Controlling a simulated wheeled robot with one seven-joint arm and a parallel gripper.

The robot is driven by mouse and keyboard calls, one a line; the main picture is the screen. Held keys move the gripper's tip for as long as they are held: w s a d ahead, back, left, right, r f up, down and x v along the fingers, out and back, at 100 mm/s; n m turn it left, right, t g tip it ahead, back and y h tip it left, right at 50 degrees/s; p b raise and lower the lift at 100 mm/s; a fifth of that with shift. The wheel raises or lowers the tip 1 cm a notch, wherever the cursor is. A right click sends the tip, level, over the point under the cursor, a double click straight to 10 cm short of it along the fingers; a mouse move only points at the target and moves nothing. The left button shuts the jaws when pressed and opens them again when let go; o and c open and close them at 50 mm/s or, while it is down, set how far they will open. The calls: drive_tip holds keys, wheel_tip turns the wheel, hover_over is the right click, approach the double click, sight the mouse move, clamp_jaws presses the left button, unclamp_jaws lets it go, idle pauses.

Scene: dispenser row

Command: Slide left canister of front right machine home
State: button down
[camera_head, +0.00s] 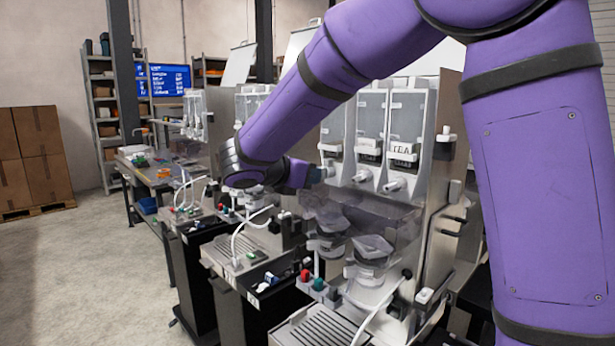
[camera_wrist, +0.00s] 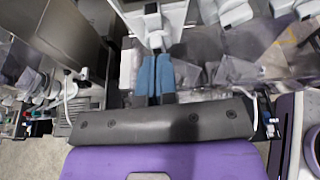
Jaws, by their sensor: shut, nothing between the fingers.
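The front right machine (camera_head: 445,190) is the nearest one in the head view, with three clear-fronted white canisters side by side. Its left canister (camera_head: 333,128) is upright, its lower end close to my gripper (camera_head: 322,173). Whether it sits flush with its neighbours, I cannot tell. In the wrist view my gripper (camera_wrist: 155,60) has its blue fingers together, with nothing between them. Their tips are at or just short of a white spout (camera_wrist: 156,40) below a white canister body (camera_wrist: 165,14); contact is unclear. My purple arm hides part of the machine's left side in the head view.
The middle canister (camera_head: 370,120) and the right canister (camera_head: 405,125), labelled TEA, are close beside the left one. Clear funnel cups (camera_head: 372,248) hang below. More machines (camera_head: 195,115) stand to the left. Open floor (camera_head: 80,270) lies at the far left.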

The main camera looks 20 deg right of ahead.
drive_tip(key=shift+w+d, duration=0.25)
drive_tip(key=shift+d, duration=0.35)
drive_tip(key=shift+w+d, duration=0.2)
drive_tip(key=shift+d, duration=0.45)
drive_tip(key=shift+s+a, duration=1.5)
drive_tip(key=shift+a, duration=2.2)
drive_tip(key=s+d+m+g+y, duration=0.5)
drive_tip(key=s+d+m, duration=0.5)
drive_tip(key=s, duration=0.5)
drive_tip(key=s+f+m+t+y, duration=0.2)
drive_tip(key=s+m+t+y, duration=0.2)
drive_tip(key=s+m+y, duration=0.4)
drive_tip(key=s+m, duration=0.4)
drive_tip(key=s, duration=0.2)
drive_tip(key=shift+a+m+t, duration=0.25)
drive_tip(key=shift+m+t, duration=0.05)
